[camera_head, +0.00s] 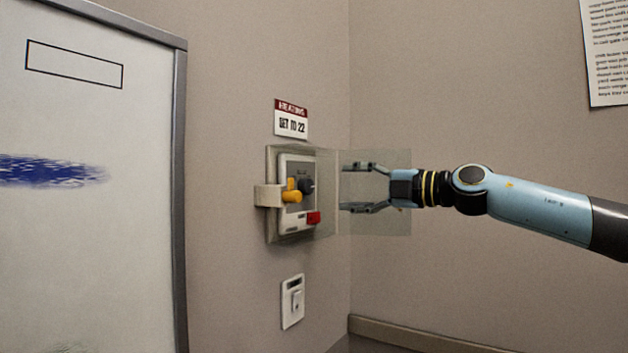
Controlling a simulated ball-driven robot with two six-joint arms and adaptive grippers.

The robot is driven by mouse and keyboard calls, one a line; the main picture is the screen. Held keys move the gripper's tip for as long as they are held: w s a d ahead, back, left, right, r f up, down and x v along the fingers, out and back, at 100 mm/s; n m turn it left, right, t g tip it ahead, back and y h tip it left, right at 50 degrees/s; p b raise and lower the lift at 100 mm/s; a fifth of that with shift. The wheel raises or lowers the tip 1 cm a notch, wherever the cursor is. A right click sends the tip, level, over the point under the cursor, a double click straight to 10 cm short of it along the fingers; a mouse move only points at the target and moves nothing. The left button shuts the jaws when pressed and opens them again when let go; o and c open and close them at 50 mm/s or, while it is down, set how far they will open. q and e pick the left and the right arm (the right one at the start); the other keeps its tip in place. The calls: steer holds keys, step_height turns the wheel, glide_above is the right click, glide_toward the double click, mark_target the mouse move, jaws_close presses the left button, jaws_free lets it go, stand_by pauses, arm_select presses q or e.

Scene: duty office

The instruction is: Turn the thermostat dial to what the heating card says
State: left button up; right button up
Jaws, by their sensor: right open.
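The thermostat (297,214) is a light panel with a grey face in a clear case. A clear flap (390,225) stands out to the right of the case. My right gripper (347,188) is open and empty, right of the dial and apart from it, overlapping the flap in view. My left gripper is out of view.
A beige tab (268,196) sits on the case's left side, and a red part (313,217) low on the panel. A light switch (292,301) is below. A whiteboard (90,240) stands left; a printed sheet (606,50) hangs upper right. The wall between is bare.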

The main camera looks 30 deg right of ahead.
mark_target(310, 187)
steer(key=p+x, duration=0.3)
steer(key=x, duration=0.5)
steer(key=shift+w+a, duration=0.2)
steer(key=shift+w, duration=0.15)
steer(key=shift+w+a, duration=0.15)
steer(key=shift+w, duration=0.2)
steer(key=c, duration=1.1)
